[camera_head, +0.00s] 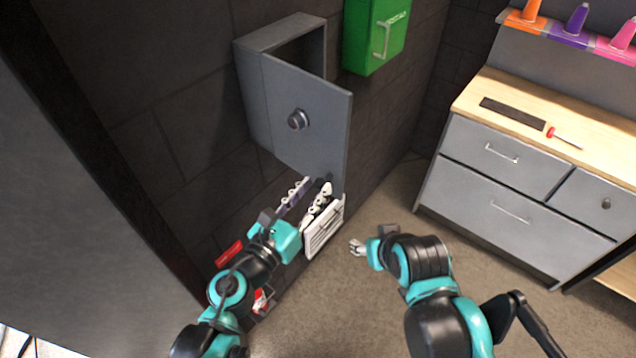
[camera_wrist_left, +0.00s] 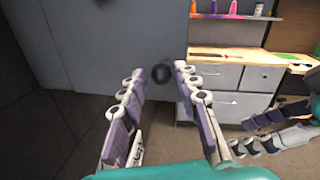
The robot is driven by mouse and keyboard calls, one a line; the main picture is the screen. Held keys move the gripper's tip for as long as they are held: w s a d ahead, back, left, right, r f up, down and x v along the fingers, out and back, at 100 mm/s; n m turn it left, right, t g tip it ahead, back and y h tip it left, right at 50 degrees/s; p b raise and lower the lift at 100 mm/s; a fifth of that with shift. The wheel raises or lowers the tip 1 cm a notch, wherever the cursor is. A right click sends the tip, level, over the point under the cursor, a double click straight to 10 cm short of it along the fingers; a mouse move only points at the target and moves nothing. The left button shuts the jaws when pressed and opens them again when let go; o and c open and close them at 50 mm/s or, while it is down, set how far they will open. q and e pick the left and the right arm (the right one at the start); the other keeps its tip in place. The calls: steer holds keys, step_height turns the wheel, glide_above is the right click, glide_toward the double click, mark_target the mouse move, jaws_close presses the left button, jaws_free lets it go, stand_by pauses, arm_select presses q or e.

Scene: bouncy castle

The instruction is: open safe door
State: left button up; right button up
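The grey safe (camera_head: 250,95) is mounted on the dark wall, with its door (camera_head: 325,120) standing ajar and a dark interior showing behind the door's upper edge. A round dark knob (camera_head: 298,119) is on the door's front. My left gripper (camera_head: 305,203) is open and empty, just below the door's lower part in the head view. In the left wrist view the door (camera_wrist_left: 110,40) fills the upper left, and the knob (camera_wrist_left: 162,73) shows between the spread fingers, apart from them. My right gripper (camera_head: 372,242) is low to the right; its fingers look spread and empty in the wrist view (camera_wrist_left: 268,130).
A green box (camera_head: 374,35) hangs on the wall right of the safe. A grey drawer cabinet (camera_head: 500,195) with a wooden top stands at the right, bearing a red-handled screwdriver (camera_head: 560,136). Bare floor lies between wall and cabinet. A large grey panel (camera_head: 60,210) is at the left.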

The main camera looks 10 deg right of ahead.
arm_select(q)
steer(key=shift+v, duration=2.4)
steer(key=w+a+n+t+y+b, duration=0.1)
steer(key=w+a+n+t+y, duration=0.15)
steer(key=a+n+y, duration=0.5)
steer(key=w+a+n+t+y+b, duration=0.1)
steer(key=w+a+n+y, duration=0.25)
steer(key=a+n, duration=0.8)
steer(key=s+a+f+n+g+y+b, duration=0.1)
steer(key=s+a+f+n+g, duration=0.1)
steer(key=f+n+g, duration=0.5)
steer(key=s+a+f+n+y+b, duration=0.1)
steer(key=s+a+f+n, duration=0.2)
steer(key=n, duration=0.7)
steer(key=s+d+f+n+g+h, duration=0.1)
steer(key=s+d+f+n+g, duration=0.2)
steer(key=s+f+n, duration=0.2)
steer(key=shift+d+n+h, duration=0.3)
